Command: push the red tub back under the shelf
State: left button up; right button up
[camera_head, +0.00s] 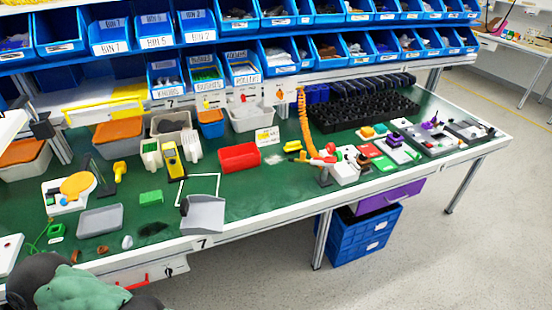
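The red tub (239,158) sits upright on the green worktop, near the middle of the bench's depth. It stands in front of the blue-bin shelf (330,72), a little left of the orange coiled hose. A grey bin stands close behind it, below the shelf's lower row. Neither of my grippers can be made out in the head view. A dark rounded part with a green patch shows at the bottom left corner, seemingly a link of my arm. Nothing touches the red tub from the front.
A grey bin (250,118) and a small blue bin (210,124) stand behind the tub. A white frame outline (200,177) and a tilted grey tray (203,214) lie to its front left. The orange hose (305,125) rises at right. Green worktop in front is clear.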

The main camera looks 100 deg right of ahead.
aim_at(239, 158)
jog(key=z, duration=3.4)
jog(key=i+j+z, duration=0.15)
jog(key=j+z, duration=0.25)
jog(key=j, duration=0.35)
jog(key=j+z, duration=0.35)
jog(key=j, duration=0.4)
